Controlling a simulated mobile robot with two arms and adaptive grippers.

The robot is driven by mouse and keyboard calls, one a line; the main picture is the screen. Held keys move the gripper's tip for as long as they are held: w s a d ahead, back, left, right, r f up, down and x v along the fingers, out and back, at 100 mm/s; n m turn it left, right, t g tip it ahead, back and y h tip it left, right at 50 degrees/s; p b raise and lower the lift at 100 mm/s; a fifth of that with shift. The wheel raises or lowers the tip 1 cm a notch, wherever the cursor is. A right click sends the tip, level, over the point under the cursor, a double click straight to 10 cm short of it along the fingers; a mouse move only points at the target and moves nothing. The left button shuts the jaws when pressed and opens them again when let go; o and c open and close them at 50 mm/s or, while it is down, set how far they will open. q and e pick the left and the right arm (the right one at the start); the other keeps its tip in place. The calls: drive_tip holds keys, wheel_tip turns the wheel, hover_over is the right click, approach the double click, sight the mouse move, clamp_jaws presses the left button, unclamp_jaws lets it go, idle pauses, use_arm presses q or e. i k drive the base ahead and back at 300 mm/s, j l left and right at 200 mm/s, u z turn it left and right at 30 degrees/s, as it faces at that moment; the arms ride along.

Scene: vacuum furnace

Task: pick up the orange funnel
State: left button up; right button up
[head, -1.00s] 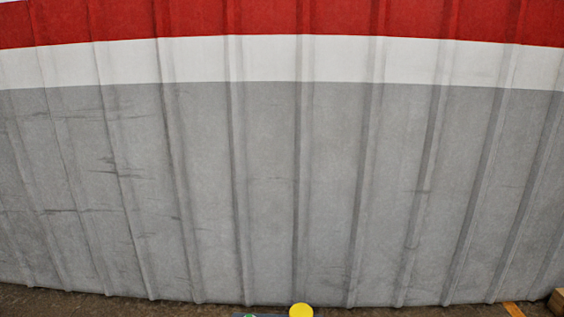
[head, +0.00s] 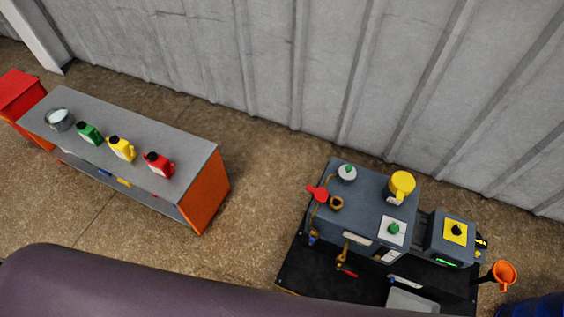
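The orange funnel (head: 504,273) is at the lower right of the head view. It sits at the right end of the dark pump unit (head: 372,205), beside the small grey box with a yellow plate (head: 455,231). Its wide mouth faces up, and its lower part is partly hidden. What holds it up is not clear. Neither of my grippers is in view.
A grey-topped bench (head: 180,134) with orange ends stands at the left. A metal bowl (head: 59,119) and green (head: 89,132), yellow (head: 121,148) and red (head: 158,163) jugs stand on it. A corrugated grey wall (head: 330,60) runs behind. Floor between bench and pump is clear.

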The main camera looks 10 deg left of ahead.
sight(504, 273)
drive_tip(key=z, duration=2.05)
drive_tip(key=k+j+u, duration=0.1)
drive_tip(key=u, duration=1.45)
drive_tip(key=z, duration=1.55)
drive_tip(key=k+l, duration=0.05)
